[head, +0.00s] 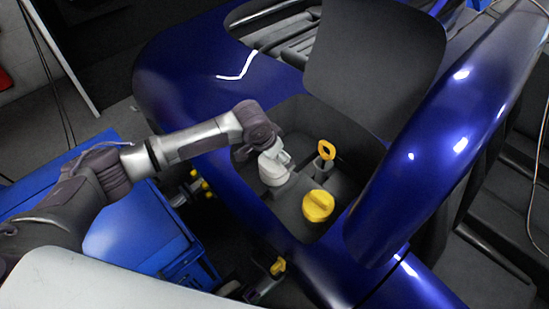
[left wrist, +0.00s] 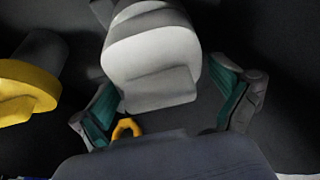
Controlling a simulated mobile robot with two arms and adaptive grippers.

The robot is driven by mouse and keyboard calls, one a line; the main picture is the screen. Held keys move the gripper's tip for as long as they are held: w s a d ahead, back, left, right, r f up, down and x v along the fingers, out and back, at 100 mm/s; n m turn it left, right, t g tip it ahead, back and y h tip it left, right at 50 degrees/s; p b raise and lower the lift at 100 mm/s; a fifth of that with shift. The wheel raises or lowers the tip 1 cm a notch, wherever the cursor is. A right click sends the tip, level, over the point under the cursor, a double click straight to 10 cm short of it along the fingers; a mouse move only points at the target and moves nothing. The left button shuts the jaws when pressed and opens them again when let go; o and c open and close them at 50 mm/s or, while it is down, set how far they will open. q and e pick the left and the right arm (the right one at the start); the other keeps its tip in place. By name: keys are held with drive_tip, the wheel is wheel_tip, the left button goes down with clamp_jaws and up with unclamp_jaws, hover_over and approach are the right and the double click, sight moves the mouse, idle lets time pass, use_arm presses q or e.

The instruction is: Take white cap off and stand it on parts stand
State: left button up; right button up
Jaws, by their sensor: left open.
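The white cap (head: 275,171) sits in the engine bay of the blue car, left of a yellow cap (head: 318,206). My left gripper (head: 272,151) is at the white cap, its arm reaching in from the left. In the left wrist view the white cap (left wrist: 152,62) fills the upper middle. The open green-padded fingers of my left gripper (left wrist: 165,76) are on either side of its near end, with no clear grip on it. I cannot make out which thing is the parts stand. My right gripper is not in view.
A yellow-ringed dipstick (head: 326,151) stands behind the yellow cap; its ring (left wrist: 127,128) shows near the left finger in the wrist view. A raised dark panel (head: 375,55) stands behind the bay. Blue bodywork (head: 440,140) rises on the right. A blue box (head: 140,235) is at left.

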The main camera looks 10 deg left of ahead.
use_arm(q)
drive_tip(key=c, duration=1.1)
drive_tip(key=shift+o, duration=0.2)
